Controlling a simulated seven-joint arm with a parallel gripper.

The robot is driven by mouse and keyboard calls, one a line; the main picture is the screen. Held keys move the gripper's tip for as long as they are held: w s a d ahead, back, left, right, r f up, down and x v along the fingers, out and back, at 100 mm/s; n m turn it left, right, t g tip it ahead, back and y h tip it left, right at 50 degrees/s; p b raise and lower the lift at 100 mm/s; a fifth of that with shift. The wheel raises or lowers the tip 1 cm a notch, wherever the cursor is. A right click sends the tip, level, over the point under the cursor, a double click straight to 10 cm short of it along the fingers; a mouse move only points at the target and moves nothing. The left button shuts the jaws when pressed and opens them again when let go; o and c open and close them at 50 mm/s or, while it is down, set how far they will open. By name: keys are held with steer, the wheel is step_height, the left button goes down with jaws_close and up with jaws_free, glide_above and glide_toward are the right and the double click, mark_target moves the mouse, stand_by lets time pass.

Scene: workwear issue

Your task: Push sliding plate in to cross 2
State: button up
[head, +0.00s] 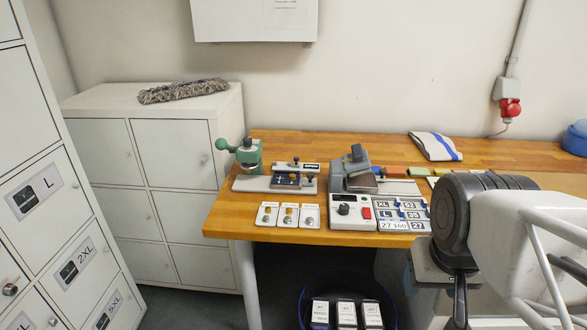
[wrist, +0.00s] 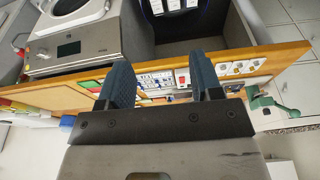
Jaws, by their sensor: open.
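A green hand press (head: 249,155) with a ball-ended lever stands at the left end of the wooden bench. A grey base extends right from it, carrying a small dark plate (head: 287,181) that looks like the sliding plate. Cross marks are too small to make out. In the wrist view the green press (wrist: 265,101) shows at the right, beyond the bench edge. My gripper (wrist: 161,80) is open and empty, its two dark fingers apart, touching nothing visible. It is away from the press. The head view shows part of my arm at the right, but not the fingers.
A grey heat press (head: 354,170) with a control box (head: 353,211) stands right of the plate. Three sample cards (head: 288,215) lie in front, and size labels (head: 403,214) beside the box. A bin (head: 347,292) stands below. A folded striped cloth (head: 435,146) lies behind.

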steer(key=shift+c, duration=0.4)
steer(key=w+a+r+n, duration=0.1)
steer(key=w+a+n, duration=0.1)
steer(key=w, duration=0.8)
steer(key=w+a+r+n+g, duration=0.1)
steer(key=w+a+r, duration=0.1)
steer(key=w, duration=0.8)
steer(key=w+a+r+n, duration=0.1)
steer(key=w+a+n, duration=0.15)
steer(key=w, duration=0.75)
steer(key=w+a+f+n, duration=0.1)
steer(key=w+a+f, duration=0.3)
steer(key=w, duration=0.5)
steer(key=w+a+f+n+g, duration=0.1)
steer(key=w+a+f, duration=0.3)
steer(key=w, duration=0.5)
steer(key=w+a+f+n, duration=0.1)
steer(key=w+a+f, duration=0.3)
steer(key=w, duration=0.5)
steer(key=shift+w+a+f+n+g, duration=0.3)
steer(key=shift+a+f, duration=0.1)
steer(key=shift+a, duration=0.15)
steer(key=shift+w+a+f, duration=0.2)
steer(key=shift+w+f, duration=0.05)
steer(key=shift+f, duration=0.05)
